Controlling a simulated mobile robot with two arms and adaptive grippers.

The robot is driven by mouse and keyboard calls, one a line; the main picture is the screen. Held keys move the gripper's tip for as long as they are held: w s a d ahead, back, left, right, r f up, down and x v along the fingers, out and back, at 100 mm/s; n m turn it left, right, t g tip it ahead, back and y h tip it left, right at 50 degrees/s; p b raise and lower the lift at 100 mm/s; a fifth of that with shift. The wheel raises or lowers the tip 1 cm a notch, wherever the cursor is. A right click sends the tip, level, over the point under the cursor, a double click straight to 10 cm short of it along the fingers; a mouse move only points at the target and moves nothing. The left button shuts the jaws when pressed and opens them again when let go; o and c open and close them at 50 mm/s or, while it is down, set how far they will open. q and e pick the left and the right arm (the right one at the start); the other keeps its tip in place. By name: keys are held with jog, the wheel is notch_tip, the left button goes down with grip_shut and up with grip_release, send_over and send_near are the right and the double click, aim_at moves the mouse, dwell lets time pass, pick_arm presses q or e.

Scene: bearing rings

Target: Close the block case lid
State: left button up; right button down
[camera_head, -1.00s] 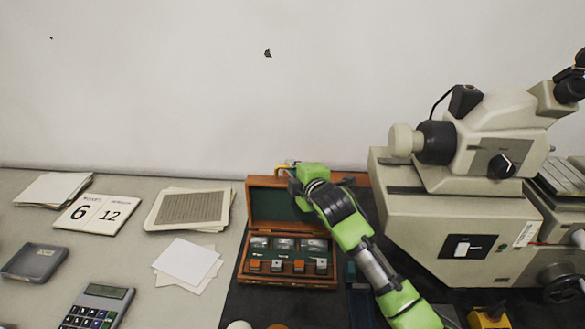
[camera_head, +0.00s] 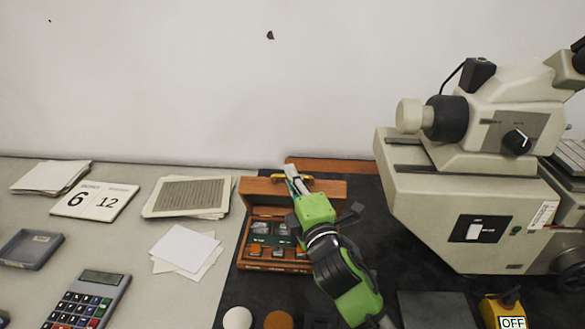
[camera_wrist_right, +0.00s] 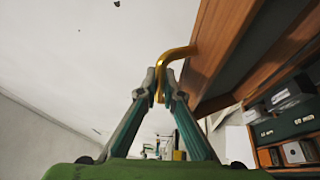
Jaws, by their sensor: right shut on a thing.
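The block case (camera_head: 243,247) is a wooden box on the dark mat, with small metal and orange-topped blocks in its green-lined inside. Its wooden lid (camera_head: 262,188) is hinged at the back and part-way down, tilted forward over the still visible blocks. My right gripper (camera_head: 291,174) reaches over the case from the front and is shut on the brass handle (camera_head: 306,177) at the lid's edge. In the right wrist view the fingertips (camera_wrist_right: 164,84) pinch the curved brass handle (camera_wrist_right: 180,52) beside the wooden lid (camera_wrist_right: 213,50). My arm hides the case's right part. My left gripper is not in view.
A large beige microscope (camera_head: 455,205) stands to the right of the case. To the left lie paper stacks (camera_head: 190,197), white sheets (camera_head: 186,251), a date card (camera_head: 95,200) and a calculator (camera_head: 90,300). Round pieces (camera_head: 238,318) lie in front of the case.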

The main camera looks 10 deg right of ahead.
jog(key=shift+s+a+f, duration=0.15)
jog(key=shift+s+f, duration=0.05)
jog(key=shift+s, duration=0.35)
jog(key=c, duration=2.4)
grip_release()
jog(key=shift+c, duration=0.2)
jog(key=v, duration=1.2)
